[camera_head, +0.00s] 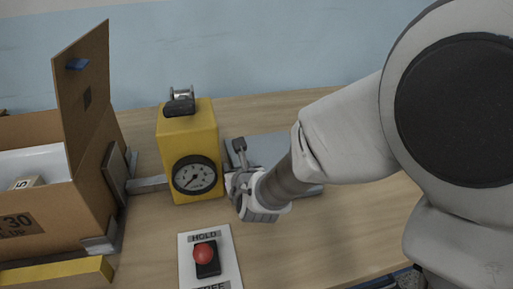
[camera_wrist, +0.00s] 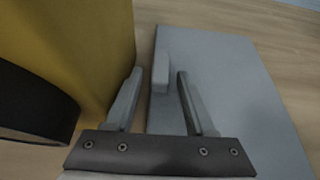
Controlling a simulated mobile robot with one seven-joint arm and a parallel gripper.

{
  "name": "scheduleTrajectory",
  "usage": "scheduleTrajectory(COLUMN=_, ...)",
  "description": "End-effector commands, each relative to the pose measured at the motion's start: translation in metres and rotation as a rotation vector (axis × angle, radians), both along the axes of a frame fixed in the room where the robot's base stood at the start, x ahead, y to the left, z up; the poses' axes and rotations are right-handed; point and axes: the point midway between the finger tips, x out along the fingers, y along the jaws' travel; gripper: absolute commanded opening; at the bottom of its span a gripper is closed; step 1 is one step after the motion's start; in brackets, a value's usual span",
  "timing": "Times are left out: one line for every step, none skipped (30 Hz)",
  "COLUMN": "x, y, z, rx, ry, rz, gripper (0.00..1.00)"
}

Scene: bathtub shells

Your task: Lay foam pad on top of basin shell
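A flat grey slab, which looks like the foam pad (camera_wrist: 235,85), lies on the table right of the yellow gauge box. It also shows in the head view (camera_head: 268,148), partly hidden behind my arm. A raised grey tab (camera_wrist: 161,62) sits along its left edge. My gripper (camera_wrist: 160,76) is open, with its fingers apart on either side of the tab's near end. In the head view my gripper (camera_head: 238,172) is beside the yellow box. A white shell (camera_head: 42,162), probably the basin shell, sits inside the open cardboard box at the left; the box hides most of it.
The yellow gauge box (camera_head: 190,140) stands close left of my gripper. The cardboard box (camera_head: 85,195) has a raised flap (camera_head: 84,85). A panel with a red button (camera_head: 203,252) lies in front. A yellow bar (camera_head: 60,274) lies front left. Table right of the panel is clear.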

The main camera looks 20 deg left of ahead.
Motion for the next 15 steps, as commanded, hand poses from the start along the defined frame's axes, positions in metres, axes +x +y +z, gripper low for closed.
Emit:
scheduleTrajectory(x=0.0, y=0.0, z=0.0, rx=0.0, ry=0.0, rz=0.0, gripper=0.56)
scheduleTrajectory(x=0.0, y=0.0, z=0.0, rx=0.0, ry=0.0, rz=0.0, gripper=0.56)
scheduleTrajectory(x=0.0, y=0.0, z=0.0, rx=0.0, ry=0.0, rz=0.0, gripper=0.56)
scheduleTrajectory(x=0.0, y=0.0, z=0.0, rx=0.0, ry=0.0, rz=0.0, gripper=0.56)
scheduleTrajectory(x=0.0, y=0.0, z=0.0, rx=0.0, ry=0.0, rz=0.0, gripper=0.56)
scheduleTrajectory(x=0.0, y=0.0, z=0.0, rx=0.0, ry=0.0, rz=0.0, gripper=0.56)
scheduleTrajectory(x=0.0, y=0.0, z=0.0, rx=0.0, ry=0.0, rz=0.0, gripper=0.56)
scheduleTrajectory(x=0.0, y=0.0, z=0.0, rx=0.0, ry=0.0, rz=0.0, gripper=0.56)
scheduleTrajectory(x=0.0, y=0.0, z=0.001, rx=0.0, ry=0.0, rz=0.0, gripper=0.56)
scheduleTrajectory(x=0.0, y=0.0, z=0.002, rx=0.0, ry=0.0, rz=0.0, gripper=0.56)
scheduleTrajectory(x=0.0, y=0.0, z=0.004, rx=0.0, ry=0.0, rz=0.0, gripper=0.56)
scheduleTrajectory(x=0.0, y=0.0, z=0.006, rx=0.0, ry=0.0, rz=0.001, gripper=0.56)
scheduleTrajectory(x=-0.003, y=-0.002, z=0.007, rx=0.0, ry=0.0, rz=0.001, gripper=0.56)
scheduleTrajectory(x=-0.007, y=-0.004, z=0.009, rx=0.0, ry=0.001, rz=0.001, gripper=0.56)
scheduleTrajectory(x=-0.012, y=-0.007, z=0.012, rx=0.002, ry=0.0, rz=0.0, gripper=0.56)
